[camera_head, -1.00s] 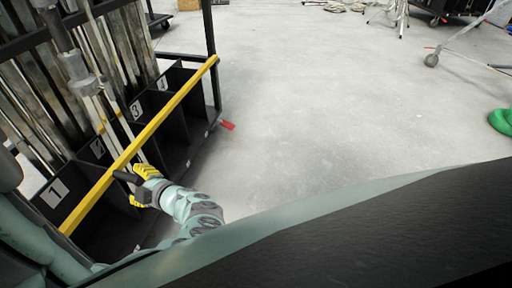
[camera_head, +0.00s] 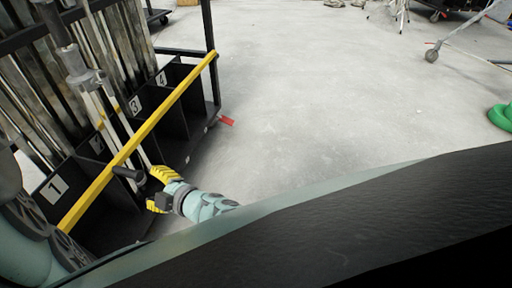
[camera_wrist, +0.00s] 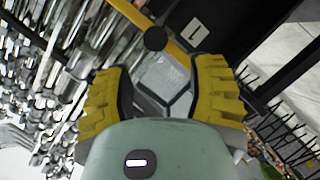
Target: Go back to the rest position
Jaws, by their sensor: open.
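My gripper (camera_head: 152,190) has yellow fingers and is beside the yellow bar, on its right in the head view. In the wrist view my gripper (camera_wrist: 160,78) is open, with its two fingers spread and nothing between them. The yellow bar (camera_head: 150,125) runs across the front of a black rack. A black round knob (camera_head: 128,174) sticks out from the bar near my fingers. The knob (camera_wrist: 155,38) also shows beyond the fingertips in the wrist view, with a gap between.
The black rack (camera_head: 183,142) has numbered compartments and holds long metal poles (camera_head: 62,92) at the left. Clear grey floor (camera_head: 310,100) lies to the right. A green object (camera_head: 501,117) lies at the right edge. Tripods and wheeled stands are at the back.

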